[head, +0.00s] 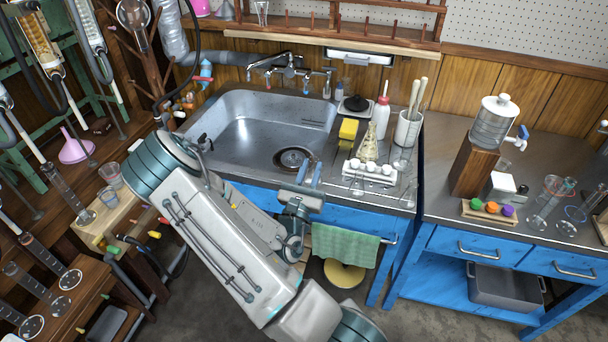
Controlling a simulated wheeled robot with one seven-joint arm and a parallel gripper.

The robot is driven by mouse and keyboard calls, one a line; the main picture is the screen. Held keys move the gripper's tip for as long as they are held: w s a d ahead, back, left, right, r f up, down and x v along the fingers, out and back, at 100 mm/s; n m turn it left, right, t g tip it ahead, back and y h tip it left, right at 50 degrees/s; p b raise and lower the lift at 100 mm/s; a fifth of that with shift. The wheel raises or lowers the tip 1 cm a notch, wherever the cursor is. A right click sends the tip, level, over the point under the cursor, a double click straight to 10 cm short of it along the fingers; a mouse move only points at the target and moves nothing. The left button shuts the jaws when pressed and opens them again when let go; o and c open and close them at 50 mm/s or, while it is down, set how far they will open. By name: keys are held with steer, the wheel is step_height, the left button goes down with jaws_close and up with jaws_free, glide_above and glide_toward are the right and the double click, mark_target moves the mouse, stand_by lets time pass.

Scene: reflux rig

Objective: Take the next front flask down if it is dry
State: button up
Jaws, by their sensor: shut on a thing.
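My gripper (309,174), with blue fingertips, is over the front right of the steel sink. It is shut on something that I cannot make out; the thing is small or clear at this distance. Small clear flasks stand on the drainboard right of the sink, one in front of the white rack (357,184) and another near the right front corner (408,196). A cone-shaped glass (368,145) with a pale yellowish look stands behind the white rounded pieces (372,167). I cannot tell whether any flask is wet or dry.
The sink basin (245,135) lies behind my arm, its tap (285,66) at the back. A wooden peg rack (380,28) hangs above. Glassware stands at left.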

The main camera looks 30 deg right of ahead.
steer(key=d+f+b, duration=0.1)
steer(key=d, duration=0.1)
steer(key=w+d+f+b, duration=0.1)
steer(key=d+f, duration=0.1)
steer(key=w+d+f+b, duration=0.1)
steer(key=d, duration=0.2)
steer(key=shift+f, duration=0.15)
steer(key=shift+f+b, duration=1.3)
steer(key=shift+f, duration=0.15)
steer(key=shift+f, duration=0.2)
steer(key=shift+f+b, duration=0.25)
steer(key=shift+b, duration=0.15)
steer(key=o, duration=1)
steer(key=shift+o, duration=0.2)
steer(key=b+v, duration=0.1)
steer(key=v, duration=1.2)
steer(key=shift+s+a, duration=0.25)
steer(key=shift+a, duration=0.1)
